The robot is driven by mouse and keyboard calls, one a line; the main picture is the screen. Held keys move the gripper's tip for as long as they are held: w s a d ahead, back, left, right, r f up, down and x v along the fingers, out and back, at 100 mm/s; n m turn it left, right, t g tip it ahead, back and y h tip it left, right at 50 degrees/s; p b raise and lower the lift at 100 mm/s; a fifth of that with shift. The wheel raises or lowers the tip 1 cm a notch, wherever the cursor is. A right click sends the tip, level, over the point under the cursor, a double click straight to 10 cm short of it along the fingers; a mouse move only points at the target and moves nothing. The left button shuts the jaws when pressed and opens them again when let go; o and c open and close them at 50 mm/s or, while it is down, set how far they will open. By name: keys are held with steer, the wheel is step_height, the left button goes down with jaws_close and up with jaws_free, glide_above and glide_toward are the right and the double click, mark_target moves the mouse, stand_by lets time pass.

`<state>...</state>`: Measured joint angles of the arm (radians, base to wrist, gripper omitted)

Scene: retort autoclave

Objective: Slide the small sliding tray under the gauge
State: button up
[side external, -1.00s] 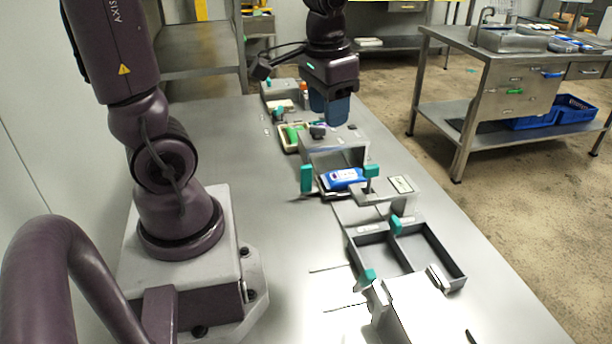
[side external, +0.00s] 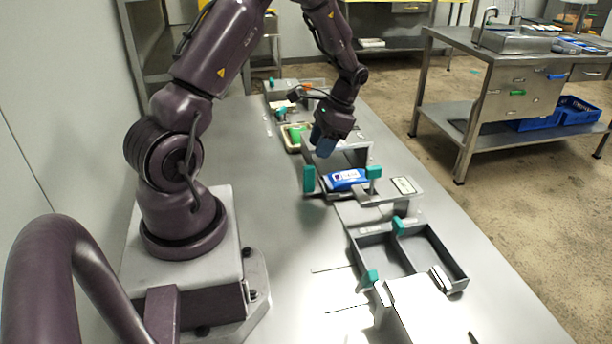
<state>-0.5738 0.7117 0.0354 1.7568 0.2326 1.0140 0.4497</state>
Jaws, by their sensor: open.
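The small sliding tray (side external: 330,193) is dark and low, with a teal upright handle (side external: 308,179) at its left end. A blue packet (side external: 347,180) with a white label lies on it. A grey arch-shaped housing (side external: 365,153) stands just behind the tray; it may be the gauge, but I cannot tell for sure. A grey bracket with a label plate (side external: 403,186) and a teal knob (side external: 374,173) stands to the tray's right.
A grey two-compartment bin (side external: 410,252) with teal tabs stands nearer the camera, beside a white block (side external: 425,310). The bench left of the sliding tray (side external: 260,180) is clear.

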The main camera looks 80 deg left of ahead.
mark_target(310, 167)
steer(key=x, duration=0.9)
steer(key=shift+f, duration=0.2)
jaws_close()
